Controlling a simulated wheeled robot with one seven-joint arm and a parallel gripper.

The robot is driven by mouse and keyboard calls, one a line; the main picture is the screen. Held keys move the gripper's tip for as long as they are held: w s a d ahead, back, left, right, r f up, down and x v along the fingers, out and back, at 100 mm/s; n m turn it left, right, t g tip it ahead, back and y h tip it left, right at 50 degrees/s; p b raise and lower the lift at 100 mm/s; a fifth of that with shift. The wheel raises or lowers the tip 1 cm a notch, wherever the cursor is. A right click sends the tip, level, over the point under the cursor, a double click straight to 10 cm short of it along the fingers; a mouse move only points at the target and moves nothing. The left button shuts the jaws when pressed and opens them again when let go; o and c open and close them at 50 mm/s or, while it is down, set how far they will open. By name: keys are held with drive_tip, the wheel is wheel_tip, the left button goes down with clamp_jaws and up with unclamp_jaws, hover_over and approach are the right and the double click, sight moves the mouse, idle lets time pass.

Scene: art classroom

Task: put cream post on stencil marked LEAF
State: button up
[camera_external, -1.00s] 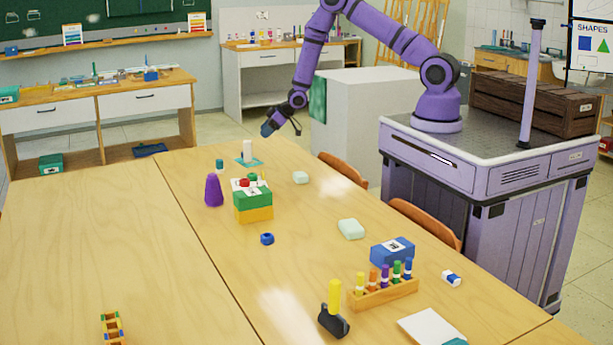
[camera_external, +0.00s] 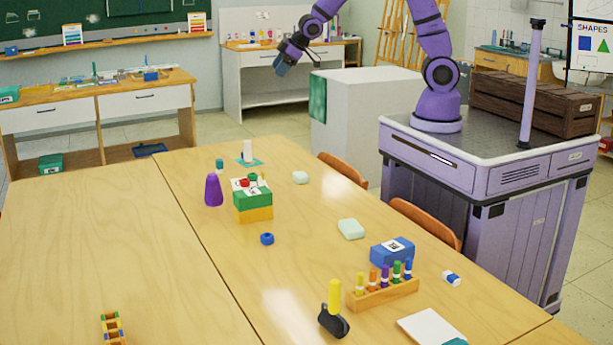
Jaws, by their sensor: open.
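A white or cream post (camera_external: 247,149) stands upright on a small teal stencil (camera_external: 256,162) near the far end of the wooden table. The stencil's marking is too small to read. My gripper (camera_external: 281,66) is up in the air beyond the table's far end, well above and apart from the post. It is open and I see nothing held in it.
A green and yellow block stack (camera_external: 253,204), a purple cone (camera_external: 213,190) and a small teal-topped piece (camera_external: 219,165) stand near the post. A blue ring (camera_external: 267,239) and a peg rack (camera_external: 384,293) are nearer. The left tabletop is mostly clear.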

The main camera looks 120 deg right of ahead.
drive_tip(key=s+a+r+n+y, duration=0.1)
drive_tip(key=s+a+r, duration=0.75)
drive_tip(key=a, duration=0.25)
drive_tip(key=s+a+r+y, duration=0.1)
drive_tip(key=s+a+r, duration=0.6)
drive_tip(key=s+a, duration=0.3)
drive_tip(key=s+a+n+g+y, duration=0.1)
drive_tip(key=s+a, duration=0.5)
drive_tip(key=s, duration=0.4)
drive_tip(key=shift+s+a+r+y, duration=0.25)
drive_tip(key=shift+a+r+y, duration=0.05)
drive_tip(key=shift+a, duration=0.05)
